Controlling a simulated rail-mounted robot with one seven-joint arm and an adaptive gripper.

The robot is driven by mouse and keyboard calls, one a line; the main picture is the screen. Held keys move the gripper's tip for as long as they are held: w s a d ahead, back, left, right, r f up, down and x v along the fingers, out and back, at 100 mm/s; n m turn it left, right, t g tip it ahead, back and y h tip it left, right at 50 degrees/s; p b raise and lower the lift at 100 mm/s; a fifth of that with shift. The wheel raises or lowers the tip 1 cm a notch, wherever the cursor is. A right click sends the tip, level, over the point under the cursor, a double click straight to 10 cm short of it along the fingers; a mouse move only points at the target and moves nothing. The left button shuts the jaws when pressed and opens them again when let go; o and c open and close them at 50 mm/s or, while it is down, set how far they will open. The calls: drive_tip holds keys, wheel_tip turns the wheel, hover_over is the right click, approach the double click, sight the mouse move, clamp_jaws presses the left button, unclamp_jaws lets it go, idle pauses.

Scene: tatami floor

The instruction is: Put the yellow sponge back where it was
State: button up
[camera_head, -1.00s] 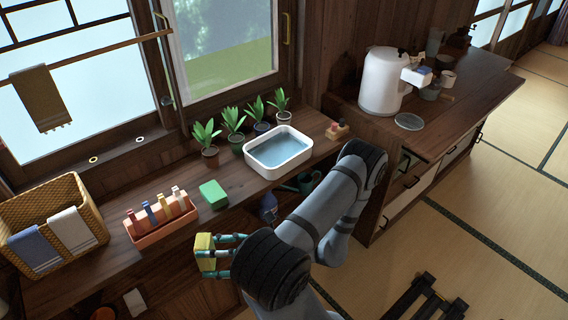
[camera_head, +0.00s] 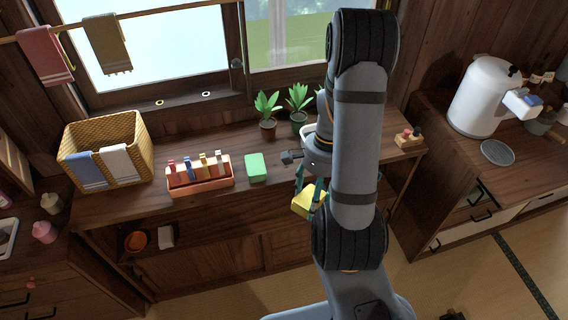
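The yellow sponge (camera_head: 307,203) is between the teal fingers of my gripper (camera_head: 312,191), in front of the counter's front edge in this view. My gripper looks shut on it, though my arm covers part of the hand and sponge. A green sponge (camera_head: 256,167) lies on the wooden counter (camera_head: 232,205), left of my gripper. The white basin (camera_head: 307,131) is mostly hidden behind my arm; only a bit of its rim shows.
Left of the green sponge, an orange rack (camera_head: 200,186) holds several colored upright pieces, and a wicker basket (camera_head: 107,135) has towels over its rim. Potted plants (camera_head: 268,118) stand by the window. An open shelf (camera_head: 215,226) is below. A white kettle (camera_head: 484,97) stands at right.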

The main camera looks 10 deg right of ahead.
drive_tip(key=w+a+r+n+t+h, duration=0.25)
drive_tip(key=w+r, duration=0.25)
drive_tip(key=w, duration=0.3)
drive_tip(key=p, duration=0.5)
hover_over(288, 168)
drive_tip(key=shift+m+g+y, duration=0.35)
drive_tip(key=shift+g, duration=0.1)
wheel_tip(288, 168, down, 7)
drive_tip(key=shift+s+r, duration=0.1)
drive_tip(key=shift+r, duration=0.05)
drive_tip(key=shift+f+p, duration=0.55)
drive_tip(key=shift+f, duration=1.6)
drive_tip(key=shift+f, duration=0.1)
drive_tip(key=o, duration=1)
drive_tip(key=shift+r, duration=0.2)
